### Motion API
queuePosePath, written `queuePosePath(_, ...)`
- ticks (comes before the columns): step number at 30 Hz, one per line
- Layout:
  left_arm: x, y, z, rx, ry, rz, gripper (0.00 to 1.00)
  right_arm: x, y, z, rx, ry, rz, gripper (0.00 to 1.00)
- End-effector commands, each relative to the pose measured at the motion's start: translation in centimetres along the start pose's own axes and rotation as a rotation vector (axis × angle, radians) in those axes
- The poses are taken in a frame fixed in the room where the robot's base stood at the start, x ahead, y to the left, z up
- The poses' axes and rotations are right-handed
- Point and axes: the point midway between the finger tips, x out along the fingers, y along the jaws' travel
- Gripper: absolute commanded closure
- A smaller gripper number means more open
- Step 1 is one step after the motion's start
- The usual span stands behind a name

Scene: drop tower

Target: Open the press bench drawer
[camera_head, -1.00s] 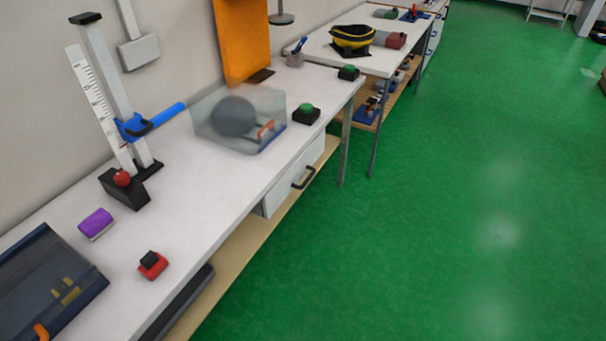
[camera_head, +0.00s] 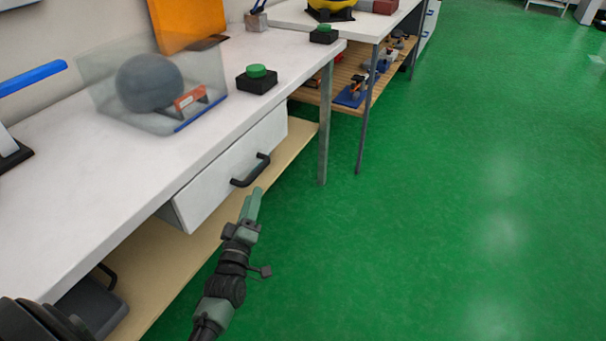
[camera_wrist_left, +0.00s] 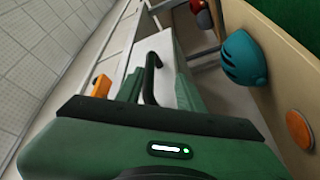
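The press bench drawer (camera_head: 215,190) is a white box front under the bench top, with a dark bar handle (camera_head: 250,172). It looks shut, with its front close under the bench edge. My left gripper (camera_head: 252,204) has green fingers and points up at the handle, just below and in front of it in the head view. In the left wrist view the handle (camera_wrist_left: 150,78) shows ahead between my two green fingers, which stand apart. The gripper looks open and empty. I cannot tell whether it touches the handle. My right gripper is not in view.
The white bench top (camera_head: 75,175) carries a clear box (camera_head: 190,120) with a grey ball and a green button (camera_head: 257,78). A wooden shelf (camera_head: 150,255) runs below the drawer. A bench leg (camera_head: 325,130) stands to the right. The green floor (camera_head: 430,230) is clear.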

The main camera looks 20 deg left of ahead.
Motion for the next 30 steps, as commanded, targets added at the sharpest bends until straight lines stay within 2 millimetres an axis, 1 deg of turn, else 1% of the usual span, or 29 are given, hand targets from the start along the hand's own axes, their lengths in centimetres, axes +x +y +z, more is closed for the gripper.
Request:
queuePosePath(3, 0.4, 0.5, -1.1, -0.03, 0.038, 0.03, 0.62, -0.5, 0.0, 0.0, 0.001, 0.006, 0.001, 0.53)
queuePosePath(5, 0.8, 0.8, -1.3, -0.035, 0.043, 0.034, 0.62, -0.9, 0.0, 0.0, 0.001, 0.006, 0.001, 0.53)
queuePosePath(8, 2.1, 0.9, -1.4, -0.035, 0.044, 0.036, 0.62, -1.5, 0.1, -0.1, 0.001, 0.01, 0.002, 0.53)
queuePosePath(15, 6.0, 1.0, -1.5, -0.031, 0.041, 0.034, 0.62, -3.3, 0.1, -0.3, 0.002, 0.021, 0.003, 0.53)
queuePosePath(18, 7.1, 1.0, -1.5, -0.031, 0.04, 0.034, 0.62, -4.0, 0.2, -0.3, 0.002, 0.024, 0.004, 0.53)
queuePosePath(23, 8.1, 1.0, -1.5, -0.031, 0.038, 0.031, 0.62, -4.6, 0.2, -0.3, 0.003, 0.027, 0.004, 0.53)
queuePosePath(30, 8.1, 1.0, -1.5, -0.031, 0.038, 0.031, 0.62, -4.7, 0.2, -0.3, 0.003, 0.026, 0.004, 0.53)
